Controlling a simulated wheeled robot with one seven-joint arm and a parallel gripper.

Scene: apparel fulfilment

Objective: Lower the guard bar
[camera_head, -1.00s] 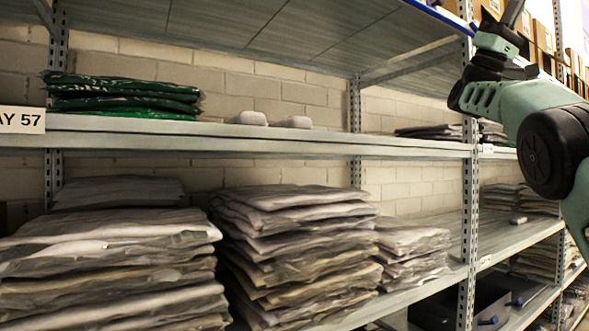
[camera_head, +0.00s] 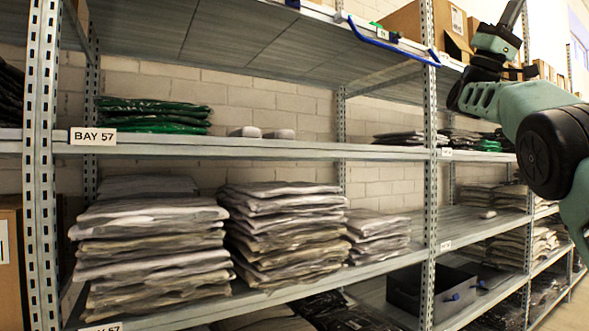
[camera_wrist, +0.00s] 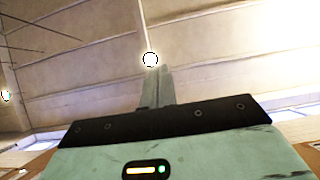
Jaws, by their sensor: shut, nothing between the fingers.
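A blue bar (camera_head: 392,44), likely the guard bar, shows at the top of the head view, along the front of the upper shelf. It slopes down to the right, and its right end is by the upright. My gripper (camera_wrist: 154,72) is in the wrist view, its two grey fingers together and empty, with the ceiling behind them. My arm stands at the right of the head view, and its far end is cut off by the top edge. The bar is not in the wrist view, and my gripper is apart from it.
Bagged grey stacks (camera_head: 285,235) fill the lower shelf. A metal upright (camera_head: 428,170) stands left of my arm. A dark bin (camera_head: 405,292) sits low down.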

